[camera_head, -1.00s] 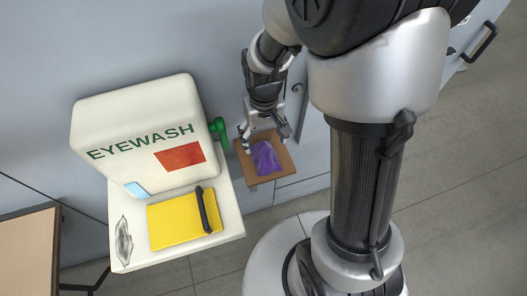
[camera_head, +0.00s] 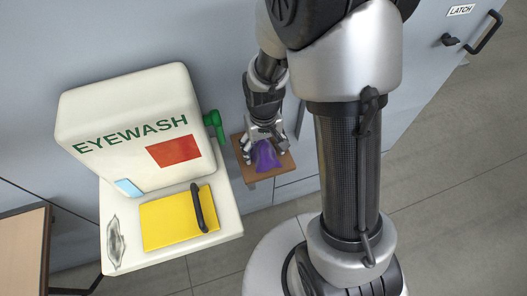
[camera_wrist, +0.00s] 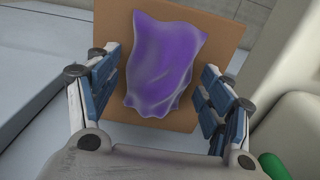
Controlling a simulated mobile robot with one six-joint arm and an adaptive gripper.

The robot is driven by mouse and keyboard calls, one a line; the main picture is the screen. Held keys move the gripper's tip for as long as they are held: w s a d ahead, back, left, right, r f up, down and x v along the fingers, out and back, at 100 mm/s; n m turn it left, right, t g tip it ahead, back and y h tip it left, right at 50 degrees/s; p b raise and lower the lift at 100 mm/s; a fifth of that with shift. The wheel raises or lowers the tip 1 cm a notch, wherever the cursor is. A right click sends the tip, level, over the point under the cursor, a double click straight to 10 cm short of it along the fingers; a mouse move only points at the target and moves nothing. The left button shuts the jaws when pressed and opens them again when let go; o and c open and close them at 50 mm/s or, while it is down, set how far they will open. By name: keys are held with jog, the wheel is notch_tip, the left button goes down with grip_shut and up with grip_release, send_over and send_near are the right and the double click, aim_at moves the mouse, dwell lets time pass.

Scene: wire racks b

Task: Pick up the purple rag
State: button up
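The purple rag (camera_wrist: 162,62) lies crumpled on a small brown wooden shelf (camera_wrist: 112,32) in the wrist view. In the head view the rag (camera_head: 266,157) shows on the shelf (camera_head: 283,163), partly hidden by my gripper. My gripper (camera_wrist: 160,100) is open, with one finger on each side of the rag's lower part and a gap on both sides. In the head view my gripper (camera_head: 264,146) is right over the rag. I cannot tell the exact height of the fingertips above the shelf.
A white eyewash station (camera_head: 140,125) with a green valve (camera_head: 213,122) stands close left of the shelf. A yellow board (camera_head: 172,219) with a black handle lies on its ledge. A grey-blue wall (camera_head: 225,40) is behind. A wooden table (camera_head: 22,250) is at far left.

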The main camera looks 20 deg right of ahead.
aim_at(263, 147)
jog(key=c, duration=1.1)
notch_tip(263, 147, up, 20)
jog(key=p, duration=0.6)
jog(key=shift+p, duration=0.4)
